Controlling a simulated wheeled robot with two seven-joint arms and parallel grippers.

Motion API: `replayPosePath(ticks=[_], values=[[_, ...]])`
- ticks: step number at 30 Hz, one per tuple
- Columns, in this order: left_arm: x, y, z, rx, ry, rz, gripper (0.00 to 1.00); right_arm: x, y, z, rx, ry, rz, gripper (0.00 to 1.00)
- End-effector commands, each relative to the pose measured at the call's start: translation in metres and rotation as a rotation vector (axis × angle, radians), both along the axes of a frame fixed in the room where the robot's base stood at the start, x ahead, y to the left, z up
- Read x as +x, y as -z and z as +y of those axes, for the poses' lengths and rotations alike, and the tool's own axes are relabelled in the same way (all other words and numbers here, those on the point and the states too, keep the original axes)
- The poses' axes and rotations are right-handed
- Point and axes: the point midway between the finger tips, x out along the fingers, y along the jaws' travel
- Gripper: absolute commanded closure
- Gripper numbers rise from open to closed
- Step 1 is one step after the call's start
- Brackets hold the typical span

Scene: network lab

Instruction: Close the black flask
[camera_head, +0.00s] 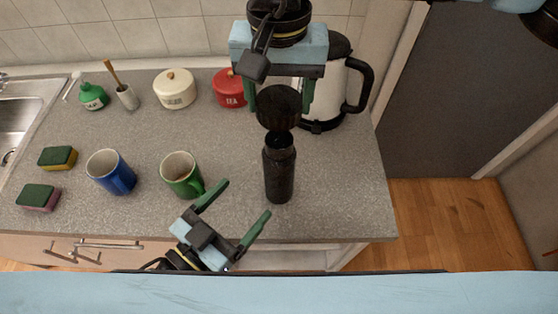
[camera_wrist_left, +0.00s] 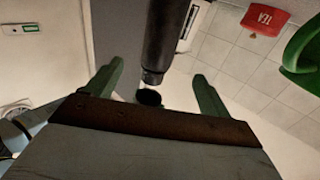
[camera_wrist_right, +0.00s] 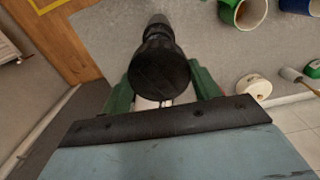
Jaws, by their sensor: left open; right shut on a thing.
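The black flask (camera_head: 279,172) stands upright on the grey counter, its mouth open at the top. My right gripper (camera_head: 281,100) is above it, shut on the round black lid (camera_head: 278,105). In the head view the lid appears just above the flask's mouth; I cannot tell whether they touch. In the right wrist view the lid (camera_wrist_right: 160,74) sits between the green fingers and hides most of the flask (camera_wrist_right: 158,28). My left gripper (camera_head: 240,204) is open and empty at the counter's front, left of the flask. In the left wrist view the flask (camera_wrist_left: 165,40) shows beyond the open fingers.
A green mug (camera_head: 181,174) and a blue mug (camera_head: 110,172) stand left of the flask. A white kettle (camera_head: 326,90) stands behind it, with a red tea tin (camera_head: 229,90) and a cream canister (camera_head: 174,88). Sponges (camera_head: 58,158) lie at far left. The counter right of the flask is clear.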

Motion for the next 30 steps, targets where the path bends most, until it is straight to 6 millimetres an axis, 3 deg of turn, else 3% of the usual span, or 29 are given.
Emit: replayPosePath(ticks=[11,30], values=[[0.006,0.000,-0.004,0.000,0.000,-0.003,0.18,0.000,0.000,0.000,0.000,0.000,-0.001,0.61],[0.083,0.000,-0.063,0.000,0.000,-0.003,0.18,0.000,0.000,0.000,0.000,0.000,-0.001,0.61]])
